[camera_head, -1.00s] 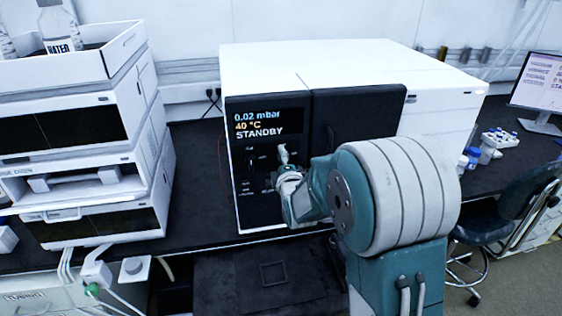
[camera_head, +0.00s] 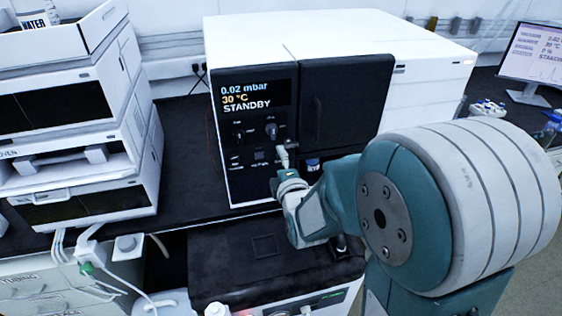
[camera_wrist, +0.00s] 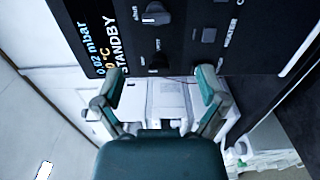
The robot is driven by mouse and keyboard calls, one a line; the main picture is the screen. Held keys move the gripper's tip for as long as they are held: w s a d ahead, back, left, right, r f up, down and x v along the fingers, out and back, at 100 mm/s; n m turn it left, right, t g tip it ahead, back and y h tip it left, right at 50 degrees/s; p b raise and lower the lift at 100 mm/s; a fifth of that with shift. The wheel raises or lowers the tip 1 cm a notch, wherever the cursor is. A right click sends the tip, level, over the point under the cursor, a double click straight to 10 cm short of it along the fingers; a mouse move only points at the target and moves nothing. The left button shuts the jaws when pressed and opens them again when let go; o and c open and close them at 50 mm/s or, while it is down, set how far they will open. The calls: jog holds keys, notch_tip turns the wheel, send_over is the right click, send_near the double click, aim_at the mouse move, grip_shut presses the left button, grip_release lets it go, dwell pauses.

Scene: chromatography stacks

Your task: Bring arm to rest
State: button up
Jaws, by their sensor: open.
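My gripper (camera_wrist: 158,92) is open in the wrist view, with its two teal-tipped fingers apart and nothing between them. In the head view my arm reaches from the lower right towards the instrument's front, and its end is partly turned from view. The white instrument (camera_head: 330,38) has a black front panel (camera_head: 245,180) with knobs, and its display (camera_head: 252,98) reads 0.02 mbar, 30 °C and STANDBY. A dark knob (camera_head: 271,131) sits just above my gripper in the head view. In the wrist view the panel shows rotated, with a knob (camera_wrist: 157,13) near the top.
A stack of white chromatography modules (camera_head: 70,120) stands at the left on the black bench (camera_head: 183,165). A monitor (camera_head: 537,52) stands at the far right. A low black-topped unit (camera_head: 225,270) is below the instrument. Cables and tubes hang at the lower left.

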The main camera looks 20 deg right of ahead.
dwell(0.3)
jog(key=s+r+m+g, duration=0.2)
jog(key=s+m+g, duration=0.4)
jog(key=s+m, duration=0.3)
jog(key=s+r+m+g, duration=0.2)
jog(key=s+m+g, duration=0.4)
jog(key=s, duration=1)
jog(key=m, duration=0.3)
jog(key=shift+s+d, duration=0.2)
jog(key=shift+d, duration=0.15)
